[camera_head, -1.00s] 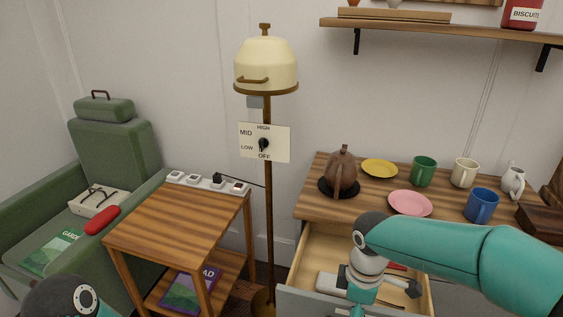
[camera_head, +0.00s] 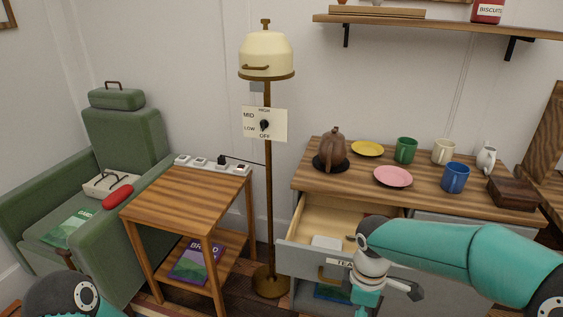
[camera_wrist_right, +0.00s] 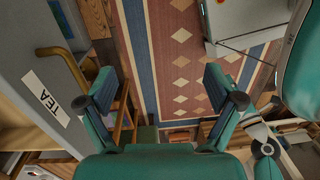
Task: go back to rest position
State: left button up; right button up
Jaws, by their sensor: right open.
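My right arm reaches in from the right in the head view, its wrist in front of the open drawer. My right gripper is mostly below it at the frame's lower edge, partly hidden. In the right wrist view the right gripper (camera_wrist_right: 160,92) is open, with two teal fingers spread wide and nothing between them. Beyond them is a patterned rug (camera_wrist_right: 180,60). The open drawer (camera_head: 318,262) carries a TEA label, which also shows on the drawer front (camera_wrist_right: 48,100) at the left of the wrist view. Only a dark joint of my left arm shows at bottom left; its gripper is out of view.
The cabinet top (camera_head: 430,188) holds a brown teapot (camera_head: 333,150), plates, mugs and a dark wooden box (camera_head: 513,193). A floor lamp (camera_head: 268,190) stands between it and a side table (camera_head: 185,200). A green armchair (camera_head: 125,145) is at left. A shelf (camera_head: 440,26) hangs above.

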jog(key=s+a+f+m+g+y, duration=0.1)
jog(key=s+a+f+m+y, duration=0.15)
jog(key=s+f+m, duration=0.6)
jog(key=s+a+f+m+g+y, duration=0.1)
jog(key=s+a+f+m+y, duration=0.2)
jog(key=s+f, duration=1.1)
jog(key=w+d+f+m+t+h, duration=0.1)
jog(key=w+f+m+t+h, duration=0.15)
jog(key=w+m, duration=0.3)
notch_tip(320, 180, up, 14)
jog(key=y+p, duration=0.1)
jog(key=p, duration=1.2)
jog(key=shift+w+f+n+t+p, duration=0.15)
jog(key=shift+w+n+t+p, duration=0.15)
jog(key=shift+t+p, duration=0.05)
jog(key=shift+d, duration=0.1)
